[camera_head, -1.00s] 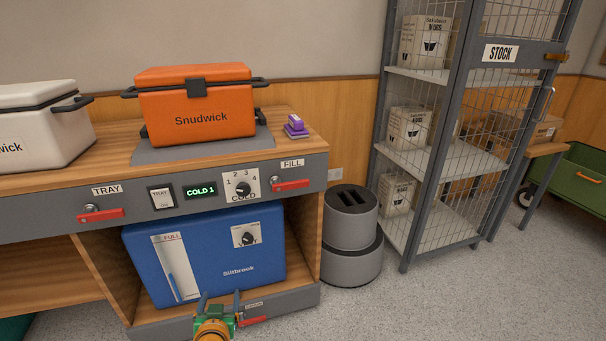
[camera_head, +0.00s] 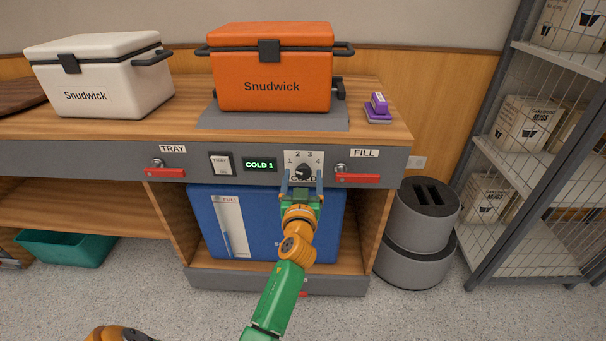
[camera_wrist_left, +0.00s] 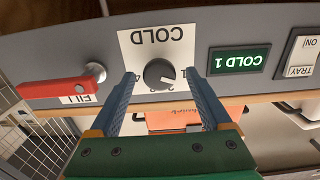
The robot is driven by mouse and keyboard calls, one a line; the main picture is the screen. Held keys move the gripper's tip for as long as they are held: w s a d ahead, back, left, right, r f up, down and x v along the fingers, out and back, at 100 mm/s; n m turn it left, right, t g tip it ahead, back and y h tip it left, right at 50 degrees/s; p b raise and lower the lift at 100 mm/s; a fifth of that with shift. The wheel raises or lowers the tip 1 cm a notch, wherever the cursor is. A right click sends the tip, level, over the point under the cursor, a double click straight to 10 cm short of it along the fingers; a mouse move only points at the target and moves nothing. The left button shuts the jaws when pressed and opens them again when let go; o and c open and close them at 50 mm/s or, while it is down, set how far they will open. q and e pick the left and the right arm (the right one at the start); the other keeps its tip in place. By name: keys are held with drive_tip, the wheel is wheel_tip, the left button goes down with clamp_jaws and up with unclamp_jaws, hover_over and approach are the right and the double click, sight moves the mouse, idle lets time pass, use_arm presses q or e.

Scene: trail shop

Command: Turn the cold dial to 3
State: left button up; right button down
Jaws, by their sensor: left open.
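The cold dial (camera_head: 303,172) is a dark round knob on a white plate (camera_head: 291,158) numbered 1 to 4, on the grey counter front. The green display (camera_head: 260,164) beside it reads COLD 1. My left gripper (camera_head: 302,178) is open, its two blue fingers on either side of the dial. In the left wrist view, which is upside down, the dial (camera_wrist_left: 159,74) sits between the open fingertips (camera_wrist_left: 160,79), with gaps visible on both sides. Its pale mark points to the lower right there. My right gripper is not in view.
The red FILL lever (camera_head: 357,178) is close right of the dial. A TRAY switch (camera_head: 221,164) and red TRAY lever (camera_head: 165,173) are to the left. An orange cooler (camera_head: 272,90) and a purple-handled block (camera_head: 378,107) stand on the counter above. A blue cooler (camera_head: 262,225) is below.

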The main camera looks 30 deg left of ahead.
use_arm(q)
clamp_jaws()
drive_tip(key=shift+m, duration=0.3)
drive_tip(key=m, duration=0.3)
drive_tip(key=shift+m, duration=0.4)
drive_tip(key=m, duration=0.4)
drive_tip(key=shift+m, duration=0.3)
drive_tip(key=m+p, duration=0.1)
drive_tip(key=m, duration=0.4)
drive_tip(key=shift+m+p, duration=0.6)
drive_tip(key=shift+m, duration=1.2)
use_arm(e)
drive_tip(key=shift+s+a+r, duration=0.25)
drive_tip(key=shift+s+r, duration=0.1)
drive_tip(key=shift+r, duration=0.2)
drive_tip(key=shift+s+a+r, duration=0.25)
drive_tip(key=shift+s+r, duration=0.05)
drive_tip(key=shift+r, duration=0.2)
use_arm(q)
drive_tip(key=shift+m, duration=0.3)
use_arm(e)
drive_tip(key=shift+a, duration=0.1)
